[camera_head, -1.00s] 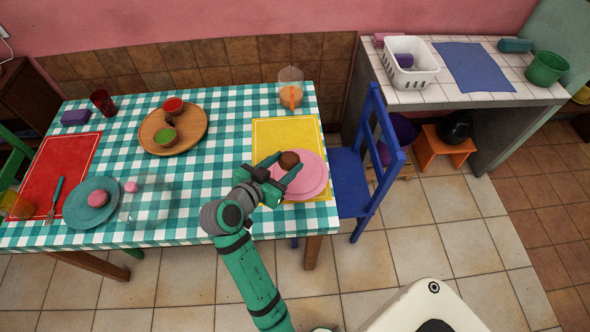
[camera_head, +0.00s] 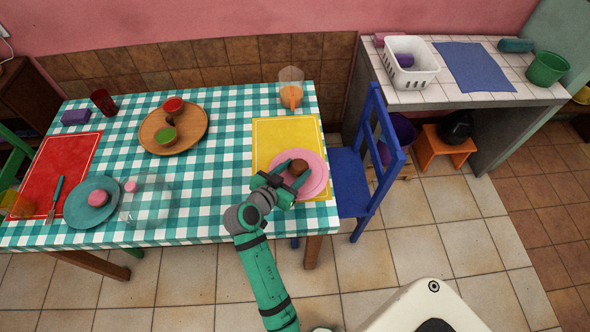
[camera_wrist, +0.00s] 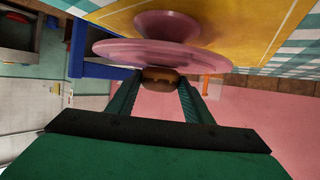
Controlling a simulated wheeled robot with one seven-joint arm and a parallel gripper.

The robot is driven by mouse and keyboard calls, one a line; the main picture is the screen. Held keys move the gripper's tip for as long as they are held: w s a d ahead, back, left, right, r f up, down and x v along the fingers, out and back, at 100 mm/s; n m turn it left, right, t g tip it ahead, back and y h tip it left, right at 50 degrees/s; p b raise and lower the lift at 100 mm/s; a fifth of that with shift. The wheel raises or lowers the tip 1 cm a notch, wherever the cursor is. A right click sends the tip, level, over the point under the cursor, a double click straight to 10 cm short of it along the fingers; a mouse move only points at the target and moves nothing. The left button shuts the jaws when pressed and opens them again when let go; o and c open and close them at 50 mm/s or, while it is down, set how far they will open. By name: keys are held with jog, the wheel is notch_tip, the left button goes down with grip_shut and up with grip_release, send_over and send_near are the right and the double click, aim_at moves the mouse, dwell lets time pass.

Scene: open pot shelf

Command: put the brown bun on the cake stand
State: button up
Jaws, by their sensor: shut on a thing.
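The brown bun (camera_head: 299,165) is between the fingertips of my gripper (camera_head: 289,174), which is shut on it. The pink cake stand (camera_head: 315,184) stands on the yellow placemat (camera_head: 268,140) at the table's right end. In the head view the bun appears over the stand's plate. The wrist view is upside down; there the bun (camera_wrist: 160,77) sits right at the surface of the stand's plate (camera_wrist: 120,51), between the two fingers (camera_wrist: 160,88). I cannot tell whether the bun touches the plate. My gripper hides part of the stand's near left side.
A clear jug with orange contents (camera_head: 290,92) stands behind the placemat. A round wooden tray (camera_head: 190,134) with small bowls is further left. A teal plate (camera_head: 80,212) holds a pink item. A blue chair (camera_head: 352,180) stands close to the table's right edge.

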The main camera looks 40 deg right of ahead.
jog(key=shift+f, duration=0.1)
jog(key=o, duration=1)
jog(key=shift+o, duration=0.2)
jog(key=v, duration=1.2)
